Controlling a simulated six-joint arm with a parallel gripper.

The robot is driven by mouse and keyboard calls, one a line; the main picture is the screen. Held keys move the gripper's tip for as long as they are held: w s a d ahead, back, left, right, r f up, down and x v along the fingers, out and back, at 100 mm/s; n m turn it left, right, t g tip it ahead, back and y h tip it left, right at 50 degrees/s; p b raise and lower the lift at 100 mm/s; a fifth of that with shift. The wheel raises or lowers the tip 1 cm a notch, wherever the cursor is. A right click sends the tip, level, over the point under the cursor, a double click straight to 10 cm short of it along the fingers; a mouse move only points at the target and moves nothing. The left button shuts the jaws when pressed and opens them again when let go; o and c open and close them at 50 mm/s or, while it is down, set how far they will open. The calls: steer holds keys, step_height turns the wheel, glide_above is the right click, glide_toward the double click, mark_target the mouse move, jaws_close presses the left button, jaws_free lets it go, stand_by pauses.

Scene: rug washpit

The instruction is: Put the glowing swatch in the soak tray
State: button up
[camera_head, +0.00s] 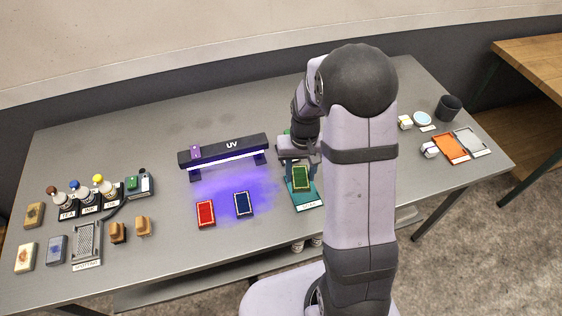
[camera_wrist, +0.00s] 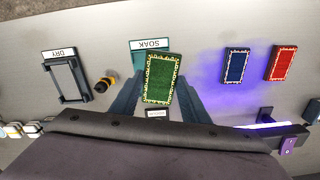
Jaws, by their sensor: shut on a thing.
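A green swatch (camera_head: 301,178) with a pale yellow patterned border is held in my gripper (camera_head: 300,163). In the wrist view the green swatch (camera_wrist: 163,80) lies between the two fingers. The teal soak tray (camera_head: 309,200) is below it, and its SOAK label (camera_wrist: 151,44) shows past the swatch's edge in the wrist view. The swatch covers much of the tray; I cannot tell the exact gap between them. A red swatch (camera_head: 206,213) and a dark blue swatch (camera_head: 243,204) lie flat in the purple light. I see no clear glow on the green swatch.
The UV lamp (camera_head: 223,151) stands left of my gripper, with a purple thing on top. Bottles (camera_head: 83,192), sponges and brushes fill the left end. An orange tray (camera_head: 451,148), a grey tray and a dark cup (camera_head: 447,108) are at the right. A DRY frame (camera_wrist: 67,80) shows in the wrist view.

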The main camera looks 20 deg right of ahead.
mark_target(304, 168)
steer(key=shift+d+f, duration=0.8)
steer(key=shift+f, duration=0.2)
steer(key=shift+w+d+f+n, duration=0.15)
steer(key=shift+w+n, duration=0.75)
steer(key=shift+w, duration=0.05)
steer(key=shift+w+n, duration=0.3)
steer(key=shift+n, duration=0.1)
steer(key=shift+f, duration=0.15)
step_height(304, 168, down, 4)
steer(key=b, duration=0.3)
steer(key=shift+b, duration=0.35)
steer(key=shift+f+b, duration=0.4)
steer(key=shift+f, duration=0.3)
steer(key=shift+f, duration=0.45)
